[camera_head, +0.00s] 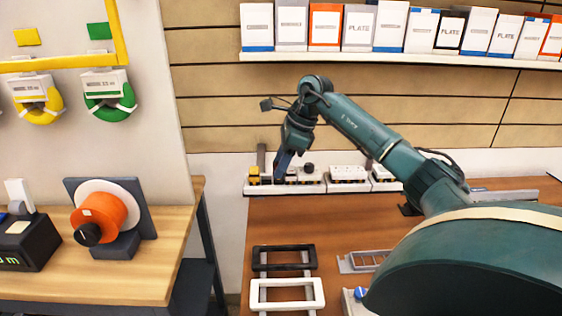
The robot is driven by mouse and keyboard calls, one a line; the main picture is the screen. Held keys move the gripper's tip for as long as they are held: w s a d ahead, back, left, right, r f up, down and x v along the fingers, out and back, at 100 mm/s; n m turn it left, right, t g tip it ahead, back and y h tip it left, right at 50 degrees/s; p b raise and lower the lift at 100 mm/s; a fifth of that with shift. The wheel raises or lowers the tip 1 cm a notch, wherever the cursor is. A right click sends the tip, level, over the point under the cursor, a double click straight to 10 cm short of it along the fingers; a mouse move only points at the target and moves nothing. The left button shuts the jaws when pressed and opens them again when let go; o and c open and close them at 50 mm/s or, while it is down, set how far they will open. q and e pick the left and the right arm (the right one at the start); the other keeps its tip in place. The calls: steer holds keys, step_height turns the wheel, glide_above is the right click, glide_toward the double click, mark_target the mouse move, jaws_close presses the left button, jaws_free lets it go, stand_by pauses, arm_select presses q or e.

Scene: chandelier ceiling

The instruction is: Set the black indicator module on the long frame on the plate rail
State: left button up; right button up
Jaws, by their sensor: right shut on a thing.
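My right gripper (280,176) points down at the left part of a white shelf strip (330,187) at the back of the bench. Its fingers are shut on a small dark piece, taken to be the black indicator module, which the fingers mostly hide. A black rectangular frame (258,259) and a white rectangular frame (317,293) lie one in front of the other on the wooden bench, well in front of the gripper. I cannot tell which is the long frame or make out the plate rail clearly. My left gripper is not in view.
Small modules stand on the strip: a yellow and black one (253,176), white ones (347,174) and one with a black knob (309,170). A grey metal frame (357,262) lies right of the black frame. A side table (150,270) holds an orange spool (104,214). Boxes (359,27) line the upper shelf.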

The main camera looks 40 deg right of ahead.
steer(key=shift+f, duration=0.2)
steer(key=shift+f+b, duration=0.3)
steer(key=shift+f, duration=0.05)
steer(key=shift+f, duration=0.15)
stand_by(0.5)
steer(key=o, duration=1)
steer(key=shift+o, duration=0.2)
steer(key=shift+r+p, duration=2.7)
steer(key=shift+r, duration=0.35)
